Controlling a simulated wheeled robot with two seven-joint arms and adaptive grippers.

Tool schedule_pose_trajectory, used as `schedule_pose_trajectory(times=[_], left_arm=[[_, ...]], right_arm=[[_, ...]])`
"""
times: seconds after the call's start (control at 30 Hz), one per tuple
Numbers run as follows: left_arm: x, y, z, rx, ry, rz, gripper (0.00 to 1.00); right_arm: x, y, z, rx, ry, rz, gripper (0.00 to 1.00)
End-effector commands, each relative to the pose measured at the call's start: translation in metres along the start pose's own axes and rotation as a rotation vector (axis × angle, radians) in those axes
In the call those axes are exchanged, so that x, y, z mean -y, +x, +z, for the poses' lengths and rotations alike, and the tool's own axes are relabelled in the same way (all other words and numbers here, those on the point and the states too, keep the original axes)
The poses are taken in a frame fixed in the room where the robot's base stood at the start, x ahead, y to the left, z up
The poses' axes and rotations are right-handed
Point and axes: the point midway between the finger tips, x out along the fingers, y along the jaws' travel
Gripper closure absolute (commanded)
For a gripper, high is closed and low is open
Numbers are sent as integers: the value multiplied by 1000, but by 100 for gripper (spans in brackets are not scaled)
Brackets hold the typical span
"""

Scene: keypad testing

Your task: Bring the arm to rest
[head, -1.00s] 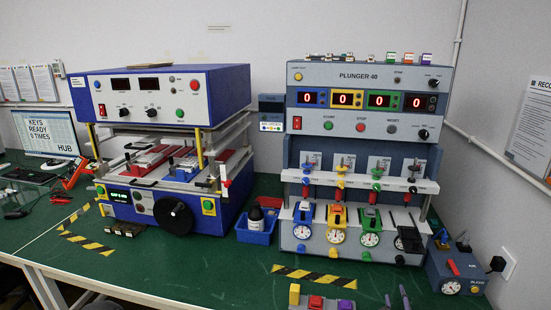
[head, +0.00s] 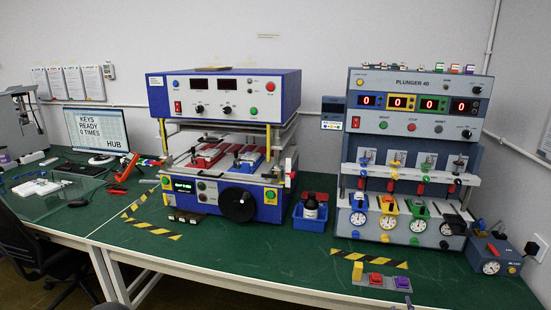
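Neither of my grippers shows clearly in the head view. Small dark slivers at the bottom edge, left of centre and right of centre, are too cut off to identify. The blue press-like tester (head: 224,84) stands on the green bench, with two lit displays and a black round knob in front. The grey PLUNGER 40 unit (head: 415,92) stands right of it, with several red digit displays reading 0. Below its displays are several coloured plungers over small devices and dials.
A monitor (head: 97,129) reads "KEYS READY 0 TIMES". A blue bin (head: 309,222) holds a dark bottle between the machines. A small button block (head: 381,281) sits at the front edge. A blue gauge box (head: 492,257) is far right. A dark chair (head: 38,250) stands front left.

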Motion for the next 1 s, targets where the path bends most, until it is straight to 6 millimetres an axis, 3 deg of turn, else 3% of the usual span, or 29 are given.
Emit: schedule_pose_trajectory(times=[0.33, 0.57, 0.67, 0.8, 1.0], left_arm=[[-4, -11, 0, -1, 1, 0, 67], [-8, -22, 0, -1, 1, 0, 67], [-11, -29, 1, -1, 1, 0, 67], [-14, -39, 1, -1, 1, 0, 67], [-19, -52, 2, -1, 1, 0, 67]], right_arm=[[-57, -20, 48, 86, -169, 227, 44], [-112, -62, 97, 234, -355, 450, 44], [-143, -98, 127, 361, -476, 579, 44], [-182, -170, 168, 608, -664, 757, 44], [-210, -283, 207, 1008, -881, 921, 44]])
